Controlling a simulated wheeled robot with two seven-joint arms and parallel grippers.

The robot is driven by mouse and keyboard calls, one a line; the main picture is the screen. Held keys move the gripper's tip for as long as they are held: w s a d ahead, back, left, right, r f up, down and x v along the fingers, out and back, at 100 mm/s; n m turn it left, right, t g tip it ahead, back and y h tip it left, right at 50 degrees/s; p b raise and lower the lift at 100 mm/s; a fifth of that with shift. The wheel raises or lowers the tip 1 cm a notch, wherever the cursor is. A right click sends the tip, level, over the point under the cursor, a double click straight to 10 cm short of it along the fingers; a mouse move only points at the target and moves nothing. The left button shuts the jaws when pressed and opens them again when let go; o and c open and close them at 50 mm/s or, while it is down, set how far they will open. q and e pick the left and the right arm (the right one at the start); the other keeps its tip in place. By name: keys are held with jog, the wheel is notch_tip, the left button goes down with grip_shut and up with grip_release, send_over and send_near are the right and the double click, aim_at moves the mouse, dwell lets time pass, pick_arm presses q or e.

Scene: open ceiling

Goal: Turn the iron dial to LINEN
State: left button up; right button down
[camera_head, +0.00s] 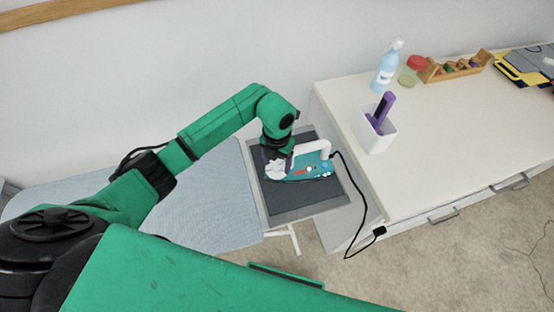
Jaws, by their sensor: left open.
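An iron (316,170) with a teal body and a white handle lies on a dark grey rest plate (290,197) at the end of the ironing board. Its small dial and the dial's markings are too small to read. My left gripper (276,171) is at the left end of the iron, just over or against it; I cannot tell whether it touches. The gripper is open, and its wrist hides part of the iron. My right gripper is not in view.
A blue-grey ironing board (215,205) lies under my left arm. A white cabinet (420,125) at the right carries a white holder (374,130), a spray bottle (386,68), a jar (411,72) and a wooden rack (455,68). The iron's black cord (362,190) hangs beside the cabinet.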

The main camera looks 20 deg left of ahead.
pick_arm(q)
grip_shut()
jog(key=shift+f+m+b, duration=0.15)
jog(key=shift+m+b, duration=1.75)
jog(key=shift+b, duration=0.2)
jog(key=shift+r+m+b, duration=0.2)
jog(key=shift+m+b, duration=0.85)
jog(key=shift+m, duration=0.15)
grip_release()
